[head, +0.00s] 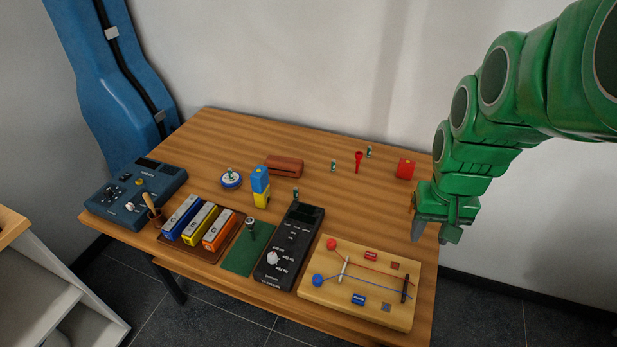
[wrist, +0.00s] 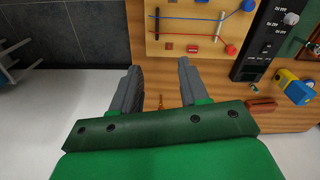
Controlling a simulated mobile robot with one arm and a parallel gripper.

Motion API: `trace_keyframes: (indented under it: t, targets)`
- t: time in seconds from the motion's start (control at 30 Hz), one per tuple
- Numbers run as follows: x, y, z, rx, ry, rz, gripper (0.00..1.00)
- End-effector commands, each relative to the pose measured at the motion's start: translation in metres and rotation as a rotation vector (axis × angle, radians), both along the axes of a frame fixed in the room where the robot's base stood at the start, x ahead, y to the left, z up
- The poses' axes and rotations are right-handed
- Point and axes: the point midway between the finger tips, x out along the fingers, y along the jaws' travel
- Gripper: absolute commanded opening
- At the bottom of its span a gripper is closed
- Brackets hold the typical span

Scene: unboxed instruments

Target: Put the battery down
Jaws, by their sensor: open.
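My gripper (head: 433,236) is open over the table's right edge, beside the wooden circuit board. In the wrist view its two fingers (wrist: 158,66) stand apart with nothing clasped between their tips. A small orange-gold piece shows by the gripper's left side in the head view (head: 413,201) and low between the fingers in the wrist view (wrist: 160,101); I cannot tell what it is. Small green cylinders with pale ends stand at the back of the table (head: 333,165) (head: 369,152) and behind the black meter (head: 295,194). I cannot tell which thing is the battery.
The wooden board (head: 325,287) with red and blue cords lies front right, beside the black meter (head: 287,252). Coloured bars and a blue device (head: 135,192) fill the left.

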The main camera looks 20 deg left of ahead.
Motion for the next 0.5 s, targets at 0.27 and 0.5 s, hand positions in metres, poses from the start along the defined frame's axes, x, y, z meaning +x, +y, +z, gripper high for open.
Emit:
trace_keyframes:
  t: [0.27, 0.5]
  targets:
    - [0.063, 0.057, -0.022, 0.017, -0.068, 0.087, 0.44]
    - [0.109, 0.114, -0.046, 0.039, -0.13, 0.162, 0.44]
